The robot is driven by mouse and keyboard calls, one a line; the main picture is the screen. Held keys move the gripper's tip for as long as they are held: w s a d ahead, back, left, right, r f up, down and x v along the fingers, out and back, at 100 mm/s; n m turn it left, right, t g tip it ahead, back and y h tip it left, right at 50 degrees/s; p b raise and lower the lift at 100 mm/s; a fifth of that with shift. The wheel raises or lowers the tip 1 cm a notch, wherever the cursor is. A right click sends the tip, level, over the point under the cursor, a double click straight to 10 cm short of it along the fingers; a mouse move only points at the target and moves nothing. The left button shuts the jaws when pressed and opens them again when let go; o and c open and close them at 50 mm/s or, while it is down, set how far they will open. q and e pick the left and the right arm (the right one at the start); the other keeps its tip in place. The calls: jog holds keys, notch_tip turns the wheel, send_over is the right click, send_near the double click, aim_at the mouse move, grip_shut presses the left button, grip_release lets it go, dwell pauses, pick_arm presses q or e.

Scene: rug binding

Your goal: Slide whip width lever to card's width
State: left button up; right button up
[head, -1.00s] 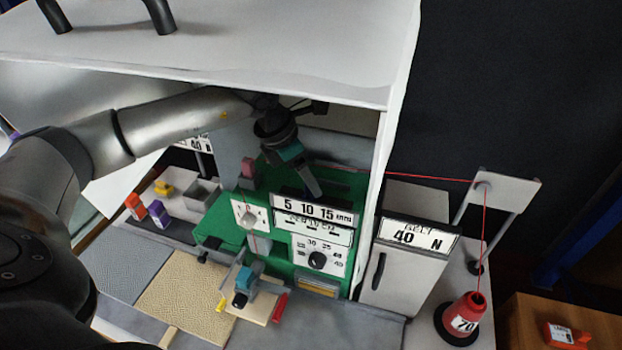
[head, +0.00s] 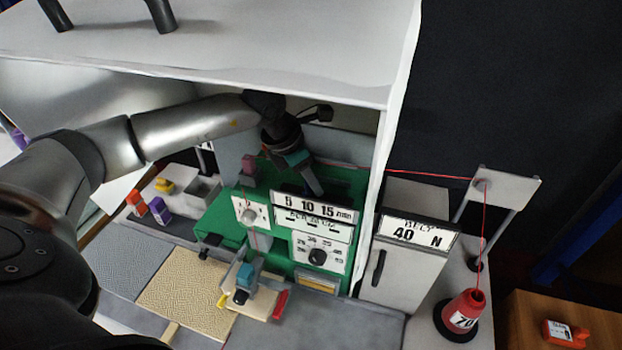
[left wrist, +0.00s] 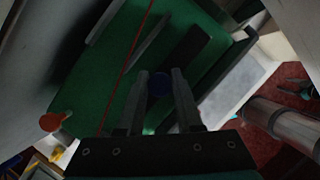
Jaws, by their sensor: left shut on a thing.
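A white scale plate (head: 315,208) marked 5, 10, 15 mm stands on the green machine (head: 222,218) in the head view. My left gripper (head: 317,190) reaches down just behind this plate. In the left wrist view a dark blue knob (left wrist: 160,84) sits between the two fingers of my left gripper (left wrist: 160,92), which is shut on it. I take it for the width lever's knob; in the head view it is hidden behind the plate. A second plate (head: 312,229) below the scale has print too small to read, and I cannot tell whether it is the card.
A white dial panel (head: 318,254) is on the machine's front. A red thread (head: 428,177) runs to a red cone (head: 463,315) marked 70. The BELT 40 N box (head: 400,270) stands to the right. A white canopy (head: 220,50) hangs over the arm.

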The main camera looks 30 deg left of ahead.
pick_arm(q)
grip_shut()
dwell(0.7)
jog(key=d, duration=0.2)
jog(key=w+d, duration=0.1)
jog(key=d, duration=0.1)
jog(key=shift+d+r+b, duration=0.1)
jog(key=shift+d+b, duration=0.15)
jog(key=shift+b, duration=0.05)
jog(key=o, duration=0.9)
grip_release()
jog(key=shift+c, duration=0.2)
